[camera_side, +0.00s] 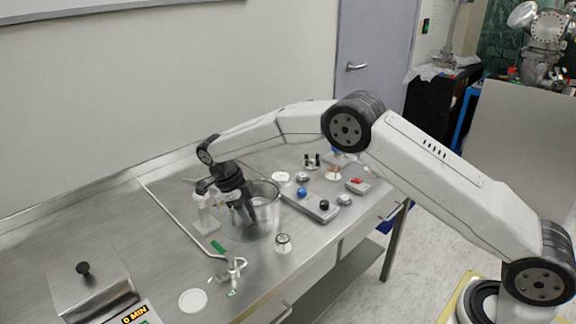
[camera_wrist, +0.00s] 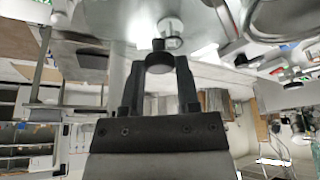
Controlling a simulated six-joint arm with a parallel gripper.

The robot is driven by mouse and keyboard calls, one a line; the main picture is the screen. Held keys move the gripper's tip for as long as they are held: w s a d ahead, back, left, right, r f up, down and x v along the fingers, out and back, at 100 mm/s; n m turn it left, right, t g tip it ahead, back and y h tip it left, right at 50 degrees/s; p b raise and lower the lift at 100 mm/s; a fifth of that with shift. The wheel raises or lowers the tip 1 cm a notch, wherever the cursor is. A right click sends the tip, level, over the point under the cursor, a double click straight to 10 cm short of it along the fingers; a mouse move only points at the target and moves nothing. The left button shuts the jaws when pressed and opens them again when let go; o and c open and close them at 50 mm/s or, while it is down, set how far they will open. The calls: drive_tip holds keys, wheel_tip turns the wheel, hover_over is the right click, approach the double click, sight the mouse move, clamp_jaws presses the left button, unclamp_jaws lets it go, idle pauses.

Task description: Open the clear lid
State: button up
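The clear round vessel (camera_side: 266,212) stands on the steel table in the side view. My gripper (camera_side: 245,214) points down at it from above and overlaps its left part; the outline of the clear lid is hard to make out there. In the wrist view a dark round knob (camera_wrist: 160,62) fills the gap between the fingertips of my gripper (camera_wrist: 160,68). Both fingers look to be against its sides. I cannot tell whether the lid is seated or raised.
A grey panel with blue and black knobs (camera_side: 311,203) is right of the vessel. A small bottle (camera_side: 204,214) stands left of it. A metal fitting (camera_side: 232,271) and a white disc (camera_side: 193,300) lie in front. A steel box with a black knob (camera_side: 90,287) is at front left.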

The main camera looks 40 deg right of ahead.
sight(238, 222)
drive_tip(key=o, duration=0.4)
drive_tip(key=shift+r, duration=0.1)
drive_tip(key=v, duration=0.7)
drive_tip(key=shift+w+r, duration=0.2)
drive_tip(key=shift+r, duration=0.05)
drive_tip(key=shift+a, duration=0.1)
idle(0.4)
